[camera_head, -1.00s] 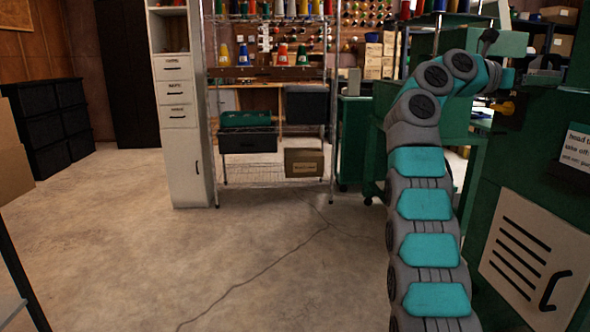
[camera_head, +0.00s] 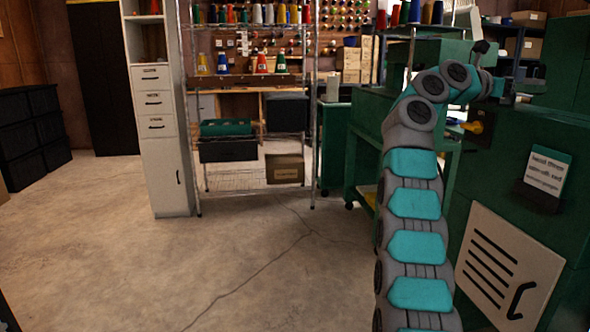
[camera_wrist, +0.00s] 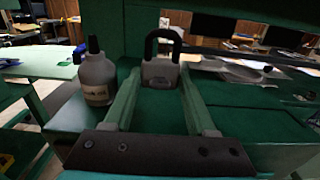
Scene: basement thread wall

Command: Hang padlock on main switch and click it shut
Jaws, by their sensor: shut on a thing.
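The padlock (camera_wrist: 160,72) has a grey body and a dark U-shaped shackle pointing up in the wrist view. My gripper (camera_wrist: 160,85) is shut on its body, one finger on each side. I cannot tell whether the shackle is latched. In the head view my gripper (camera_head: 522,86) is small, at the arm's end, and the padlock is hard to make out there. The main switch (camera_head: 476,127) is a yellow handle on a dark plate on the green machine, below and left of my gripper. I cannot identify the switch in the wrist view.
A bottle with a black cap (camera_wrist: 97,75) stands on a green surface left of the padlock in the wrist view. A sign card (camera_head: 547,172) sits in a holder on the green machine. A wire shelf (camera_head: 250,110) stands behind; the floor at left is clear.

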